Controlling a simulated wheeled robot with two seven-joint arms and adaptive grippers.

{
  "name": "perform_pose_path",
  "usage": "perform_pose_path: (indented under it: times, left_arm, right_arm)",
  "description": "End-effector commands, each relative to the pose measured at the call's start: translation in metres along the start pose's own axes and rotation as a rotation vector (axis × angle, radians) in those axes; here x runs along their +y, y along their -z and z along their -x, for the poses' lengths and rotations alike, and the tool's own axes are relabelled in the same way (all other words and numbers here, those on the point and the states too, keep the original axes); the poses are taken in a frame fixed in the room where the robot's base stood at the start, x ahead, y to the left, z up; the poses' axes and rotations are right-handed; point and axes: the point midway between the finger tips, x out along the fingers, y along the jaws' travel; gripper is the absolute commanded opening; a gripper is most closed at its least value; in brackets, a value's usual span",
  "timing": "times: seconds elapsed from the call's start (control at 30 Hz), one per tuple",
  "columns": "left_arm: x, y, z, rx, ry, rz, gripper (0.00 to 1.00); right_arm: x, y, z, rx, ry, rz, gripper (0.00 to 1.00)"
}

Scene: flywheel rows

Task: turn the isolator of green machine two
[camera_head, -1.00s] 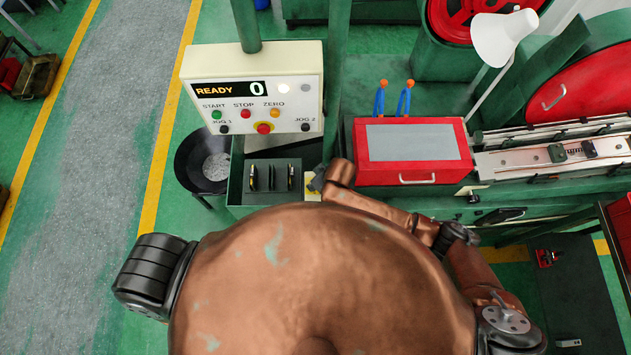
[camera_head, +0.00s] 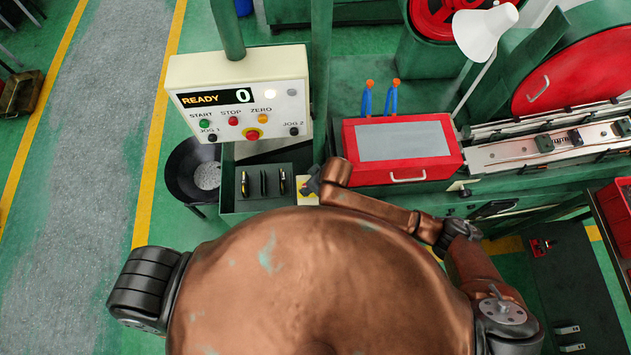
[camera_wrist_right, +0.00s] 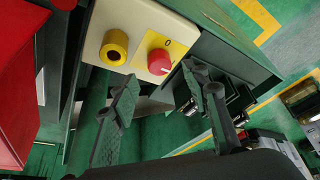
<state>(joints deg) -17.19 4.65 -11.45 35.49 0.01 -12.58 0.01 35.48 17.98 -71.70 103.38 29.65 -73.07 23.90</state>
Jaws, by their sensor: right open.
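In the right wrist view, a cream box holds a red knob (camera_wrist_right: 158,62) on a yellow plate marked 0, which looks like the isolator. Beside it is a yellow ring with a dark centre (camera_wrist_right: 114,48). My right gripper (camera_wrist_right: 160,80) is open and empty, its two dark fingers on either side of the line to the red knob; contact cannot be told. In the head view my right gripper (camera_head: 314,182) is small and partly hidden by my arm, over a cream and yellow box (camera_head: 306,195). My left gripper is not in view.
A control panel (camera_head: 240,95) reading READY 0 stands behind, left of the gripper. A dark tray (camera_head: 263,203) with several slim items lies just left of the gripper.

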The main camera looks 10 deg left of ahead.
Motion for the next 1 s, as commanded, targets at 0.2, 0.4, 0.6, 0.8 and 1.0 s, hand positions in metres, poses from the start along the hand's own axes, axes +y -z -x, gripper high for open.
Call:
perform_pose_path:
  times: [0.2,0.4,0.6,0.8,1.0]
  left_arm:
    - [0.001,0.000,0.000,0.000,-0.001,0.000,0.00]
    - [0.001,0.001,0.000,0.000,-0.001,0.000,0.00]
    - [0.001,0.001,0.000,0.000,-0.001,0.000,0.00]
    - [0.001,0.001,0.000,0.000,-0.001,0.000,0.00]
    - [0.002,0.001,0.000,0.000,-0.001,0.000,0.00]
  right_arm:
    - [0.000,0.000,0.046,0.003,-0.001,0.002,0.42]
    - [0.001,0.000,0.071,0.001,-0.001,0.001,0.42]
    - [0.000,0.000,0.077,-0.001,-0.001,0.001,0.42]
    - [0.000,0.000,0.077,-0.001,-0.001,0.001,0.42]
    - [0.000,0.000,0.077,0.000,-0.001,0.001,0.42]
